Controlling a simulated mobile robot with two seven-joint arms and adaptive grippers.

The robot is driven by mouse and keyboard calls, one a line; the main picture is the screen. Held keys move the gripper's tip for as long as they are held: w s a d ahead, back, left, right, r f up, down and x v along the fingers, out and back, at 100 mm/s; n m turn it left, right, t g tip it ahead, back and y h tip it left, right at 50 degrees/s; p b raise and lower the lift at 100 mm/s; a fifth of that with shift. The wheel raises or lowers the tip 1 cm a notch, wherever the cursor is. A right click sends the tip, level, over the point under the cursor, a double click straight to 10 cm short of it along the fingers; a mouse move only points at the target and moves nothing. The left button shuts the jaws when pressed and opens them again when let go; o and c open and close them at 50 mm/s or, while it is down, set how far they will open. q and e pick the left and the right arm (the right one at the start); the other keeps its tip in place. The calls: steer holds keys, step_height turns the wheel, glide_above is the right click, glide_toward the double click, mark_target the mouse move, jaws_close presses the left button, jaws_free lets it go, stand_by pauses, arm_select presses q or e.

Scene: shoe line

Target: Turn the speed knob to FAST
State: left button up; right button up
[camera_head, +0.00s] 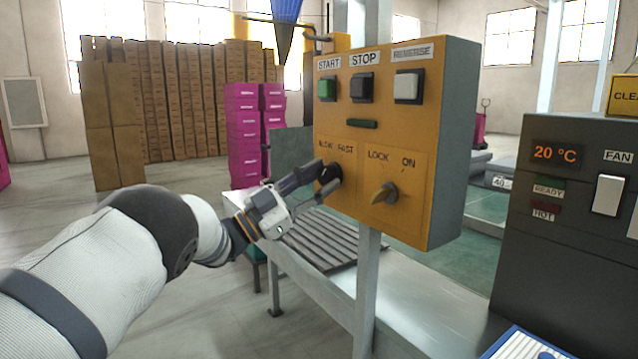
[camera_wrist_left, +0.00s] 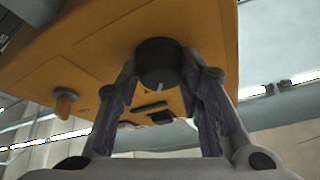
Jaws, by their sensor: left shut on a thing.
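The speed knob (camera_head: 331,173) is a black round knob under the SLOW and FAST labels on the yellow control box (camera_head: 400,225). My left gripper (camera_head: 322,182) is at the knob, its fingers on either side of it. In the left wrist view the knob (camera_wrist_left: 158,64) sits between the two fingertips (camera_wrist_left: 163,72), with a pale pointer mark near its lower edge. The gripper is shut on the knob and partly hides it in the head view. I cannot tell exactly which label the mark faces. My right gripper is not in view.
Right of the knob is the LOCK/ON selector (camera_head: 384,192). Above are the green START button (camera_head: 327,89), dark STOP button (camera_head: 362,87) and white REVERSE button (camera_head: 408,86). A dark oven panel (camera_head: 560,250) stands at right. A roller conveyor (camera_head: 315,240) lies below the box.

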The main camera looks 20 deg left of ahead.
arm_select(q)
steer(key=shift+r, duration=0.1)
steer(key=o, duration=1.2)
steer(key=shift+c, duration=0.2)
steer(key=v, duration=1.2)
